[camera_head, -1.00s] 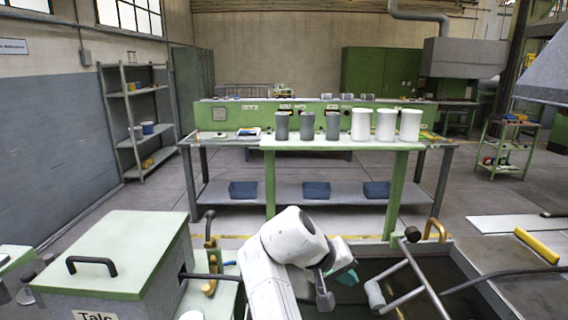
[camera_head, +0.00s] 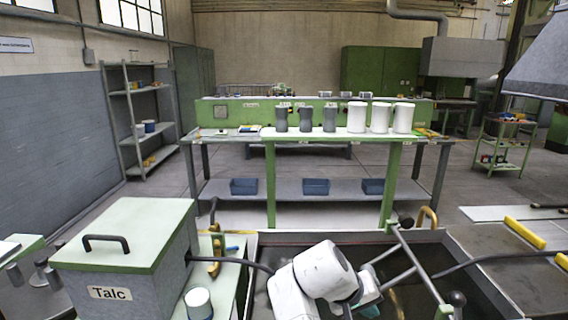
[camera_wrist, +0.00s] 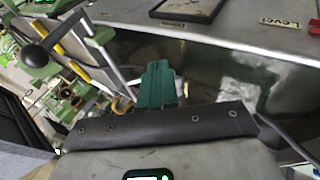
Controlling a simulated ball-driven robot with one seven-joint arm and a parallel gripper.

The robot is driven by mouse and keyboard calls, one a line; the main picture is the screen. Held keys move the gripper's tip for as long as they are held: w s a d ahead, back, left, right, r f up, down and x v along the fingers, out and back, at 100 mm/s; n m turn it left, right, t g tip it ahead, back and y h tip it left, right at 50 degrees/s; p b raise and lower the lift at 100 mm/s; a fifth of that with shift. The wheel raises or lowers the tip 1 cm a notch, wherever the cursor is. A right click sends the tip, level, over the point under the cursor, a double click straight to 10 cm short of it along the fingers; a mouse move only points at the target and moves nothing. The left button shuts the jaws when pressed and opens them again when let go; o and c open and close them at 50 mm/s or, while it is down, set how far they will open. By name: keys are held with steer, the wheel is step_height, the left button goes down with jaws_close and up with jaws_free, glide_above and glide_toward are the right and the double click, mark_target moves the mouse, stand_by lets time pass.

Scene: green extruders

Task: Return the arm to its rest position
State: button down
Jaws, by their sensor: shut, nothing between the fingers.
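My white arm (camera_head: 320,270) is folded low at the bottom middle of the head view, over a dark open basin (camera_head: 262,246). My gripper (camera_wrist: 157,84) shows in the wrist view as teal fingers held together, with nothing between them. Behind them is the dark, shiny inside of the basin, and a grey-brown strip with rivets (camera_wrist: 160,125) crosses below. In the head view only a bit of teal at the gripper end shows, partly hidden by my arm.
A green-lidded box marked Talc (camera_head: 120,240) stands at the left, with a white cup (camera_head: 199,303) beside it. Metal bars with handles (camera_head: 405,255) rise right of my arm. A green workbench (camera_head: 300,139) behind carries several grey and white cups. The floor around it looks clear.

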steer(key=s+d+f+y+b, duration=0.1)
steer(key=s+d+f+b, duration=0.1)
steer(key=s+d+f, duration=0.35)
steer(key=s+d+f+g+y+b, duration=0.1)
steer(key=s+d+f, duration=0.1)
steer(key=s+f, duration=0.55)
steer(key=s+d+f+y+b, duration=0.1)
steer(key=s+d+f+b, duration=0.15)
steer(key=s+f, duration=0.4)
steer(key=s+f+y+b, duration=0.1)
steer(key=s+f+y, duration=0.1)
steer(key=s, duration=0.8)
steer(key=s+f+m+g+y+b, duration=0.1)
steer(key=s+f, duration=0.3)
steer(key=s, duration=0.6)
steer(key=shift+a+f+y+b, duration=0.2)
steer(key=shift+a+y+b, duration=0.2)
steer(key=shift+a, duration=0.05)
